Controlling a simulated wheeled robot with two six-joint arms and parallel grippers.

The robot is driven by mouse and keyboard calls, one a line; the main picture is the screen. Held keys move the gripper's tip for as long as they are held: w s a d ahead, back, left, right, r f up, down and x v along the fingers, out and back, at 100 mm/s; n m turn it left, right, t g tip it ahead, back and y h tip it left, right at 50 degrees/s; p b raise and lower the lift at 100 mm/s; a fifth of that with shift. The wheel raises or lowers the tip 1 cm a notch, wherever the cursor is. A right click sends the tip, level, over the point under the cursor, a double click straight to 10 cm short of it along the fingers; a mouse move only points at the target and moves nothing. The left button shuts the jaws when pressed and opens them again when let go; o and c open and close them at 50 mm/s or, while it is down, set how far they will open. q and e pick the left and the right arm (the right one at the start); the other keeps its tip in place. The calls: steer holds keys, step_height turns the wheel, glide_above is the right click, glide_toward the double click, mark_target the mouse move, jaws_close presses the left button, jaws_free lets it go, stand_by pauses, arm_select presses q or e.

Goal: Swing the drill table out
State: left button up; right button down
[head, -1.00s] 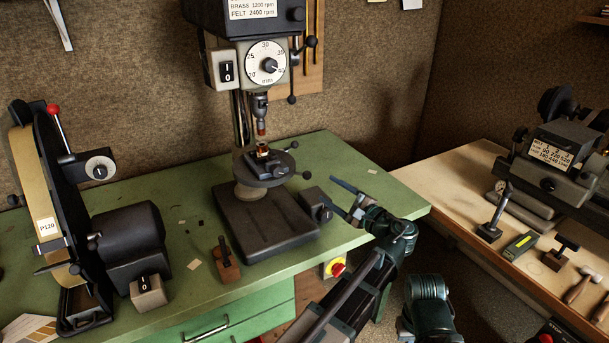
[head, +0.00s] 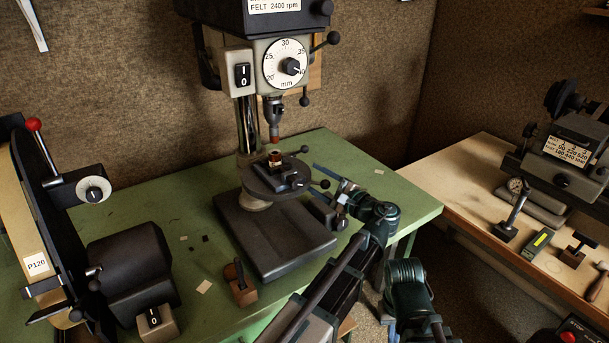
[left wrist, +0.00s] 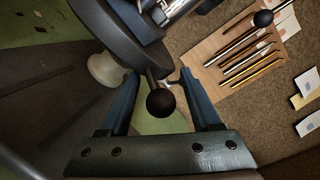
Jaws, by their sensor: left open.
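The drill table (head: 253,183) is a round dark plate on the drill press column, under the chuck. A small copper-coloured piece (head: 275,158) sits in a dark fixture on it. Ball-ended levers stick out from the table's right side. The nearer dark ball knob (head: 325,184) also shows in the left wrist view (left wrist: 160,103), with the table's rim (left wrist: 108,32) beside it. My left gripper (head: 316,184) is open, its blue fingers on either side of this lever, with visible gaps to the ball.
The drill press head (head: 286,65) hangs above the table, and its dark base (head: 270,235) stands below on the green bench (head: 360,150). Another wooden bench (head: 480,190) is at the right.

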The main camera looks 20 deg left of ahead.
arm_select(q)
steer(key=c, duration=1)
steer(key=shift+w+r, duration=0.1)
jaws_close()
stand_by(0.4)
